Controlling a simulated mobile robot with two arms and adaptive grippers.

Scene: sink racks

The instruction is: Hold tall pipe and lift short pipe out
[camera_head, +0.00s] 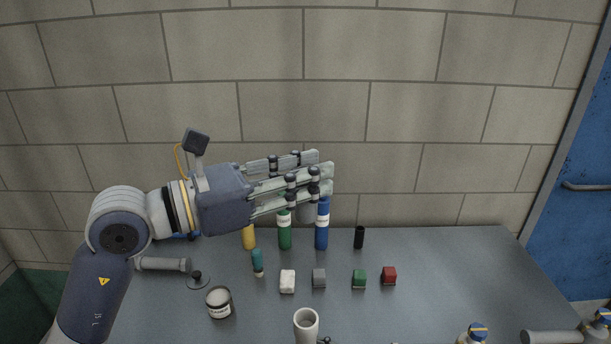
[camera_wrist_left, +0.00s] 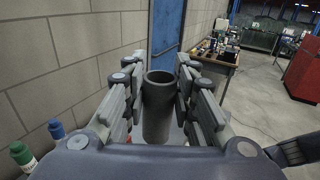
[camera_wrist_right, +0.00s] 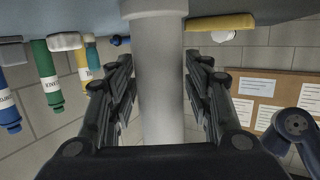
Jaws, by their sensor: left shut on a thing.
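My left gripper (camera_head: 325,172) is shut on a grey hollow pipe. In the left wrist view the pipe's open round end (camera_wrist_left: 160,77) shows between the fingers (camera_wrist_left: 160,95). In the head view the pipe's lower part (camera_head: 307,211) hangs below the fingers, apart from the worktop. A pale pipe (camera_head: 306,326) with an open top stands at the bottom middle of the head view. In the right wrist view a long pale pipe (camera_wrist_right: 162,80) with a wider collar runs between the fingers of my right gripper (camera_wrist_right: 160,70); whether they press on it is unclear.
The worktop (camera_head: 440,290) has yellow, green and blue bottles (camera_head: 321,235) near the back wall. Small blocks (camera_head: 359,279), a jar (camera_head: 219,302) and a grey cylinder (camera_head: 163,264) lie around. More bottles (camera_head: 473,334) stand front right. The right middle is clear.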

